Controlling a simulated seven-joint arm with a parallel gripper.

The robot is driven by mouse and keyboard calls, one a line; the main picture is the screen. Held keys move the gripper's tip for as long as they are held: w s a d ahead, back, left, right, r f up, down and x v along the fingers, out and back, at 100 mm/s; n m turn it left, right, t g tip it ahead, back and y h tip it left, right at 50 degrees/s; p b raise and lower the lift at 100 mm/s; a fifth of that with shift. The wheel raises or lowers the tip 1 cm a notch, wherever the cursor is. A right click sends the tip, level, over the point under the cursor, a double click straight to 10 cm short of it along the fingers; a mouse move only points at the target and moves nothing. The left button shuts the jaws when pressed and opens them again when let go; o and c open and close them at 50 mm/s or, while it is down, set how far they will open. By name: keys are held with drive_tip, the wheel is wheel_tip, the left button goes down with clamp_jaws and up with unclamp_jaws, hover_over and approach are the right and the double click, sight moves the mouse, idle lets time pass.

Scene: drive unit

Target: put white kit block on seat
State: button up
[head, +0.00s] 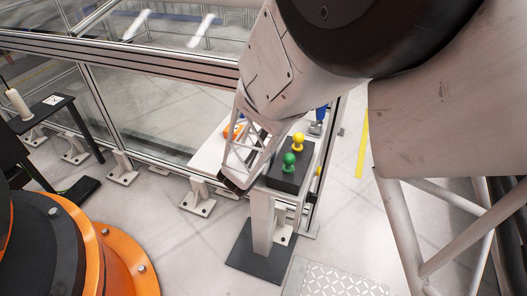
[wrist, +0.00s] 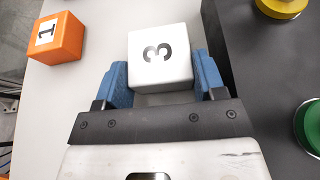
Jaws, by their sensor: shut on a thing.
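The white kit block (wrist: 158,58), a cube marked "3", is between the two blue fingers of my gripper (wrist: 160,78) in the wrist view. My gripper is shut on it, with the block's numbered face toward the camera. A pale surface (wrist: 95,75) lies around and below it; I cannot tell whether the block touches it. In the head view my arm hides the block and fingers. I cannot make out which spot is the seat.
An orange block marked "1" (wrist: 55,38) sits left of the white block. At right is a dark box (head: 290,178) with a green knob (head: 289,163) and a yellow knob (head: 298,142). A framed fence (head: 150,65) stands behind the pale table (head: 207,158).

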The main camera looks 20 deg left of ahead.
drive_tip(key=shift+f, duration=0.1)
drive_tip(key=o, duration=0.9)
drive_tip(key=shift+c, duration=0.2)
drive_tip(key=shift+s+r, duration=0.35)
drive_tip(key=shift+s, duration=0.05)
drive_tip(key=shift+v, duration=3.3)
drive_tip(key=shift+o, duration=0.2)
